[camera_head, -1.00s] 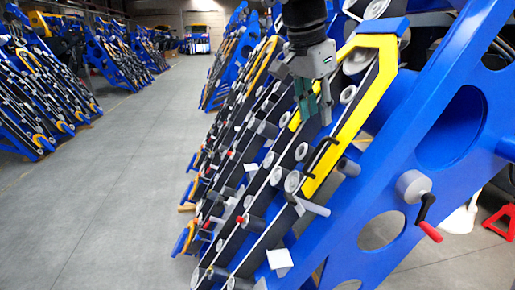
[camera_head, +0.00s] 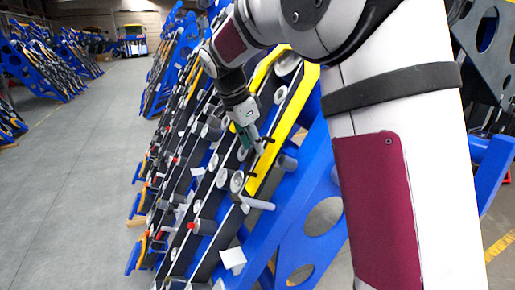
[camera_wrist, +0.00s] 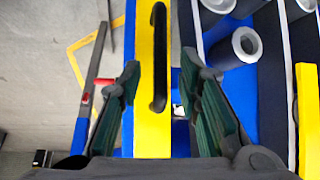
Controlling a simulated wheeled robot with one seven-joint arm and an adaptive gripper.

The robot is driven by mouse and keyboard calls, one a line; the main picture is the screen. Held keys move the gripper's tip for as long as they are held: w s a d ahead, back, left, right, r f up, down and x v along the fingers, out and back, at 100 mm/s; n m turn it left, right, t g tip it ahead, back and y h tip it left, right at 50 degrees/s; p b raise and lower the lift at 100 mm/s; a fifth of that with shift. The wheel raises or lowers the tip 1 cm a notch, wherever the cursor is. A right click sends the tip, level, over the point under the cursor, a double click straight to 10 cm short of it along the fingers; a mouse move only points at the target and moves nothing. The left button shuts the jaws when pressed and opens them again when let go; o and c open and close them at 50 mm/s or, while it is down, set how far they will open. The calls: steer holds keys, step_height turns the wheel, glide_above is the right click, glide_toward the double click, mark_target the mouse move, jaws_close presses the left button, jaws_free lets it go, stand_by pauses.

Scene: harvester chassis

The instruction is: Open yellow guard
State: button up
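The yellow guard (camera_head: 285,122) is a bent yellow frame on the sloping blue chassis in the head view. Its long bar (camera_wrist: 146,35) runs upright through the wrist view. A black handle (camera_wrist: 159,58) is fixed along this bar. My gripper (camera_head: 252,142) is beside the guard near the handle in the head view. In the wrist view my gripper (camera_wrist: 160,72) is open, with one green-padded finger on each side of the bar and handle. Whether a finger touches the guard I cannot tell. The guard looks closed against the chassis.
Grey rollers (camera_wrist: 240,45) and dark rails lie right of the handle in the wrist view. A white peg (camera_head: 258,203) sticks out below the guard. My white arm covers the right of the head view. Grey floor (camera_head: 70,170) is clear on the left.

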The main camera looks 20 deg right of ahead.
steer(key=shift+x, duration=1.45)
jaws_close()
